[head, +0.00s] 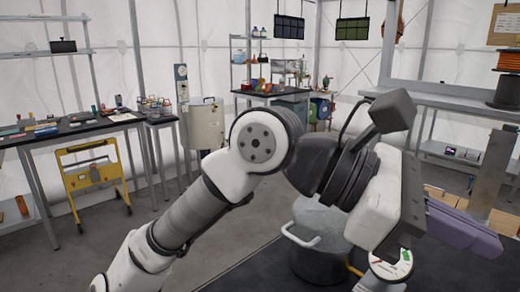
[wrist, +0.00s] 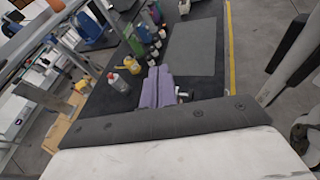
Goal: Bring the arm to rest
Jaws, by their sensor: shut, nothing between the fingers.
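My arm reaches from the lower left of the head view up to an elbow-like joint and on to the right. My gripper (head: 488,244) is at the lower right there, with its two purple fingers pointing right and slightly down. In the wrist view my gripper (wrist: 159,73) shows its purple fingers side by side, pressed together with nothing between them. The fingers appear over a dark surface (wrist: 110,105); I cannot tell the height above it.
A yellow folding frame (head: 93,178) stands by the left bench. The wrist view shows a red-capped bottle (wrist: 118,83) and a yellow object (wrist: 130,64). Floor shows at centre left.

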